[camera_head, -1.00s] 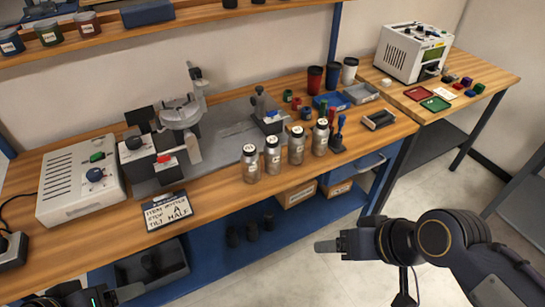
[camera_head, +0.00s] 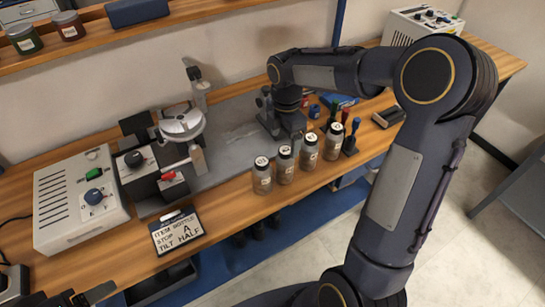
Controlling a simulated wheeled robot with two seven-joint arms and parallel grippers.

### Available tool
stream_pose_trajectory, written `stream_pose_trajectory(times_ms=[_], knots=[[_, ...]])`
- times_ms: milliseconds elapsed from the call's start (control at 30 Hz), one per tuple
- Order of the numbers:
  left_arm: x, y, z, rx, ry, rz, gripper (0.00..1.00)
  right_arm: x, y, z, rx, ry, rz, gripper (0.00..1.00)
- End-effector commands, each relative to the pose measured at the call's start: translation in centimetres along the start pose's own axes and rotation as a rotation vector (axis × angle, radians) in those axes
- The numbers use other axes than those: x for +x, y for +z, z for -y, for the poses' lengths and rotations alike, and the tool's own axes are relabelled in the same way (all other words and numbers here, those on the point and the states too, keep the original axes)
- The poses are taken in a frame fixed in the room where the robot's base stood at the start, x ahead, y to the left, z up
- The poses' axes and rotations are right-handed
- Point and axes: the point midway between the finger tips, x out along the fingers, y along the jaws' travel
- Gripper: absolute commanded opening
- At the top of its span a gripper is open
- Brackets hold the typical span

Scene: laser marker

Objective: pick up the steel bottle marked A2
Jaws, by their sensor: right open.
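Four steel bottles stand upright in a slanting row near the bench's front edge: the leftmost (camera_head: 262,178), the second (camera_head: 285,166), the third (camera_head: 309,154) and the rightmost (camera_head: 333,142). Each has a light-topped cap and a small label; the markings are too small to read, so I cannot tell which is A2. My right gripper (camera_head: 292,122) points down just behind the row, open, apparently holding nothing; its fingertips are hard to make out against the dark fixture. Part of my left gripper (camera_head: 98,293) shows at the bottom left; its jaw state is unclear.
A sign (camera_head: 177,232) lies left of the bottles. A grey control box (camera_head: 80,200) and the marking machine (camera_head: 160,165) stand further left. My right arm covers much of the right side.

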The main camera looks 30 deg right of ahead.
Motion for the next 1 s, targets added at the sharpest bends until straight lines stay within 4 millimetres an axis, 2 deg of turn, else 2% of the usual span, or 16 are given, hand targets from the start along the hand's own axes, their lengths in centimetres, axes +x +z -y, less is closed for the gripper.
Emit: stream_pose_trajectory(times_ms=[600, 867, 1000], knots=[[-0.6, -0.3, -0.2, 0.0, 0.0, 0.0, 0.7, 7.5, 0.1, 0.5, -0.009, -0.005, 0.0, 0.74], [-0.5, -0.3, -0.2, 0.0, 0.0, 0.0, 0.7, 7.8, 0.1, 0.4, -0.008, -0.001, 0.0, 0.74], [-0.5, -0.3, -0.2, 0.0, 0.0, 0.0, 0.7, 7.8, 0.1, 0.4, -0.007, -0.001, 0.0, 0.59]])
